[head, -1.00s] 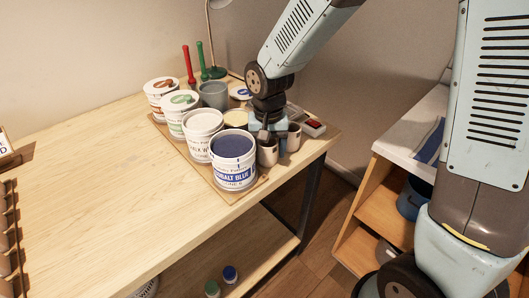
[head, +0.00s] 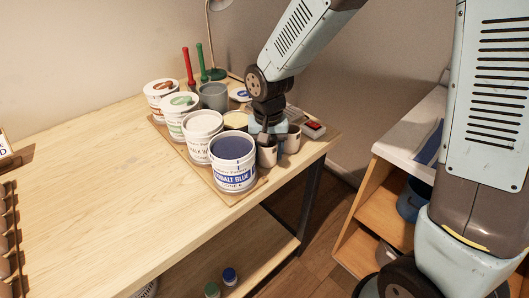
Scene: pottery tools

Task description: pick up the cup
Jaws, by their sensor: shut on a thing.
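Two small light-coloured cups stand close together at the right front of the board on the table: a front cup (head: 267,156) and a rear cup (head: 294,143). My gripper (head: 272,142) points down right over them. Its dark fingers are at the front cup's rim, with one finger between the two cups. It is shut on a cup, apparently the front one. The exact contact is small and partly hidden. I see no clear gap under the front cup.
A cobalt blue tub (head: 233,163) stands just left of the front cup. More tubs and a grey container (head: 213,96) line the board behind it. A red-topped block (head: 314,128) lies to the right, near the table edge.

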